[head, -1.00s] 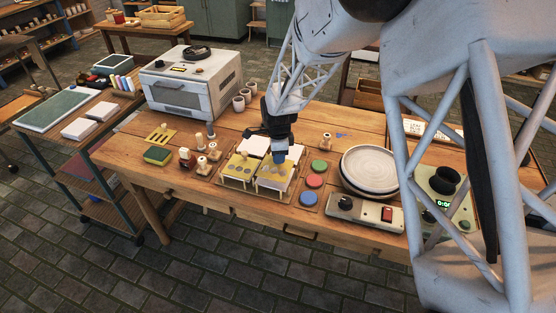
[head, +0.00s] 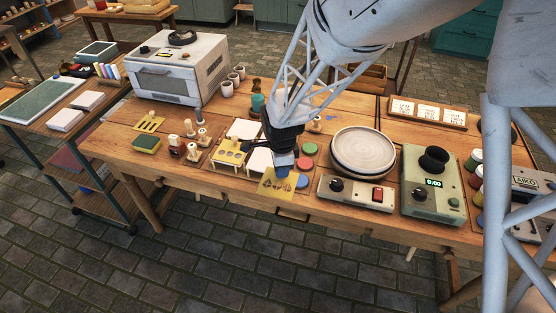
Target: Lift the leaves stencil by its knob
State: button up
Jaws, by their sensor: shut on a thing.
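My gripper (head: 284,167) points down near the table's front edge and is shut on a thin yellow stencil (head: 277,184), which hangs below it. Dark cut-outs show in the stencil, shaped somewhat like leaves. The stencil's knob is hidden by the fingers. The stencil appears raised, in front of the white tiles. A second yellow stencil (head: 230,153) with round holes lies at the left of the stand, apart from my gripper. A bare white tile (head: 259,160) shows between the two stencils.
Red, green and blue round pads (head: 303,162) lie just right of my gripper. A grey plate (head: 362,150) rests on a turntable (head: 355,190) further right. The table's front edge is close below the stencil.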

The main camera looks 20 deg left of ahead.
jog(key=shift+s+d, duration=0.3)
jog(key=shift+s, duration=0.2)
jog(key=shift+w, duration=0.1)
dwell(0.4)
